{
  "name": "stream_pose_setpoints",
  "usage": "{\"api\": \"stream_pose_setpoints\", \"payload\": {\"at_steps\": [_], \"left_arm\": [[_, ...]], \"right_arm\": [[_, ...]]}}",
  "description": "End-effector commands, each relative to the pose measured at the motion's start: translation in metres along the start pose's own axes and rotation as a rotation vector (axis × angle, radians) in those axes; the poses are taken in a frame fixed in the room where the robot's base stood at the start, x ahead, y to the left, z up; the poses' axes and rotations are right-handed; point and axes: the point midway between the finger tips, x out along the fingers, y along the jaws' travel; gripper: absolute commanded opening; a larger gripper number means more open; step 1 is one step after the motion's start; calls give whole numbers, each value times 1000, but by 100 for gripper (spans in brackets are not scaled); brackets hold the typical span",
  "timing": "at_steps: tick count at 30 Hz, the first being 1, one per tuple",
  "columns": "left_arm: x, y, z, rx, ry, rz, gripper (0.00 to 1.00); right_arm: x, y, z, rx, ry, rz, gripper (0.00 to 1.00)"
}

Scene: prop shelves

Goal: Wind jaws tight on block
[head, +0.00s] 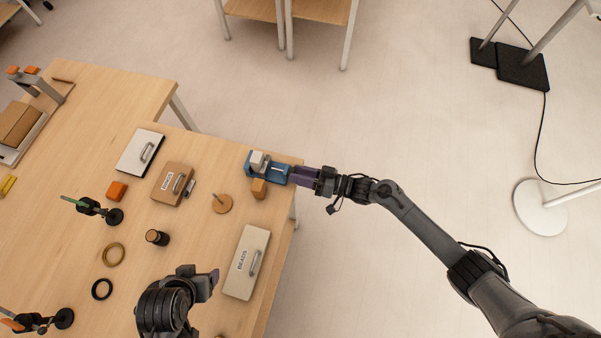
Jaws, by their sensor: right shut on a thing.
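A small blue vise (252,172) stands near the table's right corner. A pale block (257,158) sits at its jaws; I cannot tell whether both jaws touch it. An orange-brown block (259,188) is right beside the vise, on its near side. My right gripper (294,175) reaches in from the right and is shut at the vise's right end, on what seems to be its handle, mostly hidden by the fingers. My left gripper (213,279) is over the near part of the table, away from the vise; its finger opening is not clear.
A round wooden piece with a peg (222,205), a brown labelled box (167,184) and a beige box marked BEADS (247,264) are near the vise. A white handled box (139,153), an orange block (117,191) and a dark cylinder (157,237) lie further left.

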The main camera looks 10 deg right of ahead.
Motion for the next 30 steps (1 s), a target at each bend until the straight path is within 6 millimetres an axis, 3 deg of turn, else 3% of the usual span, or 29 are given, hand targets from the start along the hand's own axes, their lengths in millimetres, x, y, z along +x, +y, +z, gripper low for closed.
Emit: {"api": "stream_pose_setpoints", "payload": {"at_steps": [10, 11, 15, 30], "left_arm": [[0, 0, 0, 0, 0, 0, 68], [0, 0, 0, 0, 0, 0, 68], [0, 0, 0, 0, 0, 0, 68], [3, 0, 1, 0, 0, 0, 68]], "right_arm": [[0, 0, 0, 2, 0, -1, 13], [0, 0, 0, 2, 0, -1, 48], [0, 0, 0, 1, 0, 0, 68], [-1, 1, 2, -42, -3, 1, 68]]}}
